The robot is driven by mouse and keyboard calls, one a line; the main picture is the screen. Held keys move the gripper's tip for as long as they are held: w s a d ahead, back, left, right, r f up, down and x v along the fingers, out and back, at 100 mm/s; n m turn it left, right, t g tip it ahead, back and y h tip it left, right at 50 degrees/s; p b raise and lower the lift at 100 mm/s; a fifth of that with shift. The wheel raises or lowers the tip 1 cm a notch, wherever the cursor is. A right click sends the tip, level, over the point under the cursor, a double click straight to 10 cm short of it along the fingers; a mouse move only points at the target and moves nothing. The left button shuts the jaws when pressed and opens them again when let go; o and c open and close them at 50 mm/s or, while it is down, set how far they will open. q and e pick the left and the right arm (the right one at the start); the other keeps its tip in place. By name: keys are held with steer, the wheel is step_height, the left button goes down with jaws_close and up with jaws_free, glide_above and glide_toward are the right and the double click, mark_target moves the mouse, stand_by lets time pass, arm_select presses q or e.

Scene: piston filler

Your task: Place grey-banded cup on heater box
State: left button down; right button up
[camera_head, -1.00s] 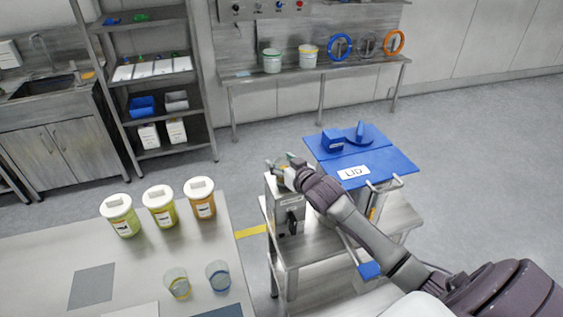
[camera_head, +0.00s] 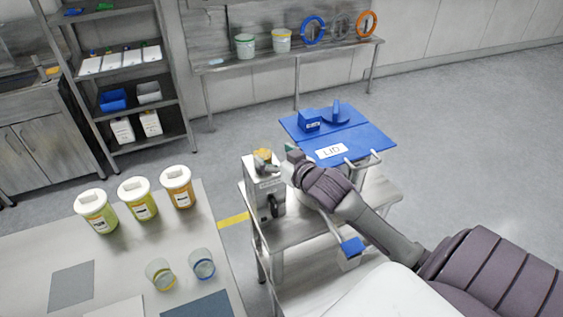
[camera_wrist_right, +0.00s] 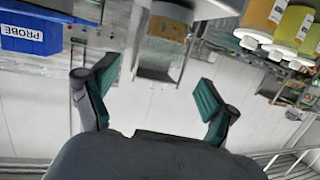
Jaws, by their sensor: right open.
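The heater box (camera_head: 262,190) is a grey metal box with a dark knob, on the steel cart at centre. A clear cup with orange-yellow contents (camera_head: 264,156) stands on its top. In the right wrist view, which is upside down, the cup (camera_wrist_right: 166,29) appears upright against the box; its band colour is not clear. My right gripper (camera_head: 289,158) is just right of the cup in the head view. In the wrist view its green-padded fingers (camera_wrist_right: 157,74) are spread wide, with the cup apart from them. My left gripper is out of view.
A blue board marked LID (camera_head: 374,145) with a blue block (camera_head: 308,120) lies right of the box. The left table (camera_head: 65,250) holds several lidded tubs (camera_head: 138,200), a yellow-banded cup (camera_head: 160,274) and a blue-banded cup (camera_head: 203,263). Open floor lies at right.

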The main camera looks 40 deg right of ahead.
steer(key=shift+v, duration=1.8)
steer(key=s+a+f+n+g, duration=0.1)
steer(key=s+a+f+g, duration=0.65)
steer(key=s, duration=0.55)
steer(key=s+a+f+n+g, duration=0.2)
steer(key=s+a+f+g, duration=0.3)
steer(key=s+a+f, duration=0.6)
step_height(320, 180, down, 25)
steer(key=s+d+b, duration=0.2)
steer(key=s+d+f+g+b, duration=0.1)
steer(key=s+d+f+g, duration=0.1)
steer(key=s+f, duration=1.5)
steer(key=shift+d+f+y+b, duration=0.3)
steer(key=shift+d+f, duration=0.2)
steer(key=shift+d, duration=0.2)
